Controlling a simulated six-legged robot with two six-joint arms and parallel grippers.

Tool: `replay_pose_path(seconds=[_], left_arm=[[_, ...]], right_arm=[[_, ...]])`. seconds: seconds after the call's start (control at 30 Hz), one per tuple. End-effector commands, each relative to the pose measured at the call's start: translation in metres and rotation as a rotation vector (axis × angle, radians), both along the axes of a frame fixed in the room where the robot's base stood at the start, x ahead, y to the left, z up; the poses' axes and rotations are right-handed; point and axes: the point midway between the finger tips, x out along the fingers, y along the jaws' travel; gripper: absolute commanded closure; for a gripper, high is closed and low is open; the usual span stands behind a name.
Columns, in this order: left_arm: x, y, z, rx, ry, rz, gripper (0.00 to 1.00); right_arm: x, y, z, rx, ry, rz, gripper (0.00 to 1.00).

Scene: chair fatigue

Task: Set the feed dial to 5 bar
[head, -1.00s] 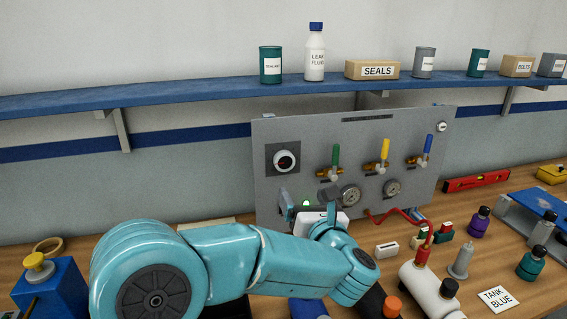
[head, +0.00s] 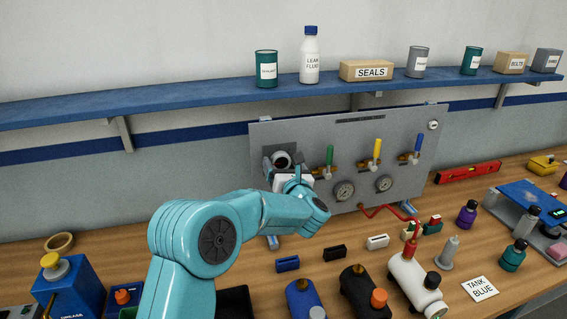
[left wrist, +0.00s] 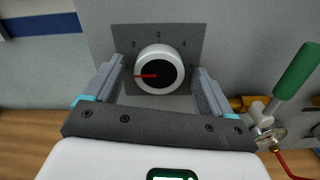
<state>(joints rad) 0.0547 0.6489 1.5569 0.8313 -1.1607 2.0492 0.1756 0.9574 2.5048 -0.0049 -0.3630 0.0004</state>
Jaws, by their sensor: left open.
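The feed dial (head: 282,159) is a white-rimmed knob with a dark face on a dark square plate, at the upper left of the grey panel. My left gripper (head: 284,170) is in front of it and hides its lower part. In the left wrist view, the dial (left wrist: 159,55) shows a red pointer aimed left, slightly below level. The numbers 2, 3 and 4 are readable above it; the end numbers are partly hidden by the fingers. My left gripper (left wrist: 159,76) is open, one finger on each side of the dial. I cannot tell whether they touch it. My right gripper is not in view.
Green (head: 329,156), yellow (head: 377,149) and blue (head: 417,143) valve handles stand right of the dial, above two gauges (head: 344,190). The green handle (left wrist: 297,72) is close to the right finger. Bottles and small blocks cover the bench below.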

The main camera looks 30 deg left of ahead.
Motion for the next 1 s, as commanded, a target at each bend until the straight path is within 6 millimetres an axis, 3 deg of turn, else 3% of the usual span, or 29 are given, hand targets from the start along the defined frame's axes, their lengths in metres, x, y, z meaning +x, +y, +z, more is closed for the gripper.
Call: replay_pose_path(seconds=[0.17, 0.33, 0.67, 1.0], left_arm=[[0.0, 0.0, 0.0, 0.0, 0.0, 0.0, 0.16], [0.0, 0.0, 0.0, 0.0, 0.0, 0.001, 0.71], [0.0, 0.0, -0.002, 0.018, 0.02, 0.001, 0.72], [0.0, 0.0, -0.006, 0.153, 0.179, 0.001, 0.72]], right_arm=[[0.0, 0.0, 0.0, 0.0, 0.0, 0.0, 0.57], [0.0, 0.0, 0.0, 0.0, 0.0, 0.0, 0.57], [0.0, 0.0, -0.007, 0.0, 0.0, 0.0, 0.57], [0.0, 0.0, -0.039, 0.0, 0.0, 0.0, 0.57]])
